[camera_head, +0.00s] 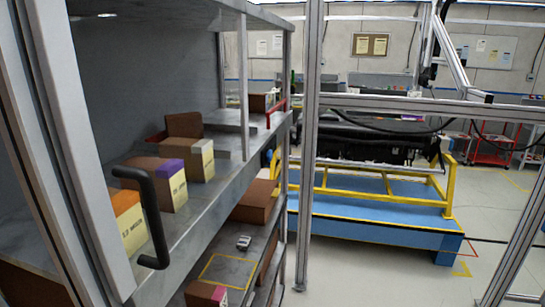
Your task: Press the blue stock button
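I cannot make out a blue stock button anywhere in the head view. A grey metal shelf rack (215,195) fills the left side, with boxes on its levels. A small grey item (243,242) lies on the lower shelf, beside a yellow outlined square; it is too small to identify. A red bracket-like part (275,112) is at the far end of the middle shelf. Neither of my grippers is in view.
A black handle (155,220) on a silver frame is close at left. Boxes with orange (128,218) and purple (165,180) tops stand on the shelf. Aluminium posts (309,150) stand ahead. Behind them, a black dashboard module (375,138) rests on a yellow-framed blue platform (380,220).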

